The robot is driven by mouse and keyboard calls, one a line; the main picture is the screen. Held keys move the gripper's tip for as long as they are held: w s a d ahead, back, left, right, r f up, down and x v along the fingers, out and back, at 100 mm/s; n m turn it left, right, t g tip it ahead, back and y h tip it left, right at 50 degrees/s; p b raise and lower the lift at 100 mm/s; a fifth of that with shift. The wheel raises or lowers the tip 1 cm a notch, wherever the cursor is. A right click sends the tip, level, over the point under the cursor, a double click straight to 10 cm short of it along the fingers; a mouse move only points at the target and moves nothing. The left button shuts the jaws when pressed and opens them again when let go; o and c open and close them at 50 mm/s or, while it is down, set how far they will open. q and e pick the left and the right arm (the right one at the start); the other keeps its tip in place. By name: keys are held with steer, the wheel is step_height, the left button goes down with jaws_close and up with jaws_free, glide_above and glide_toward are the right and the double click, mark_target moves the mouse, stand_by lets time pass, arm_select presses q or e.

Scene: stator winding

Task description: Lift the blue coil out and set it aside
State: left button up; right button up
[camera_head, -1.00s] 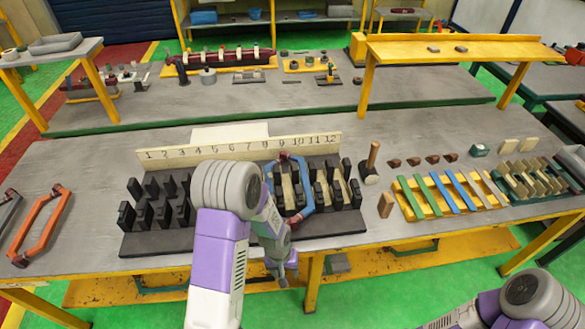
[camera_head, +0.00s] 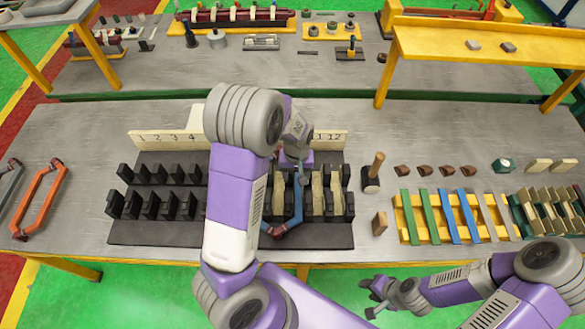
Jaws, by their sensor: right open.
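The blue coil (camera_head: 298,207) lies in the slots of the black slotted block (camera_head: 140,232), right of its middle. Its front end shows near the block's front edge; my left arm covers much of the rest. My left gripper (camera_head: 289,165) is above the coil's far part, below the number strip. Its fingers are mostly hidden by my arm, so I cannot tell whether they touch the coil. My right gripper (camera_head: 372,298) is open and empty, in front of the table's front edge and well apart from the coil.
An orange coil (camera_head: 42,198) lies at the table's left. A yellow rack (camera_head: 405,222) with coloured strips is further right. Bare table lies between the orange coil and the block.

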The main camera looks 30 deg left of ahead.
mark_target(298, 186)
arm_select(q)
steer(key=shift+w+f, duration=0.25)
steer(key=shift+w, duration=0.35)
steer(key=shift+s+f, duration=0.1)
steer(key=shift+f, duration=0.3)
steer(key=shift+s+f, duration=0.55)
steer(key=shift+f, duration=0.1)
steer(key=f, duration=0.2)
steer(key=w+f, duration=0.1)
steer(key=shift+d+f, duration=0.15)
steer(key=shift+f, duration=0.65)
jaws_close()
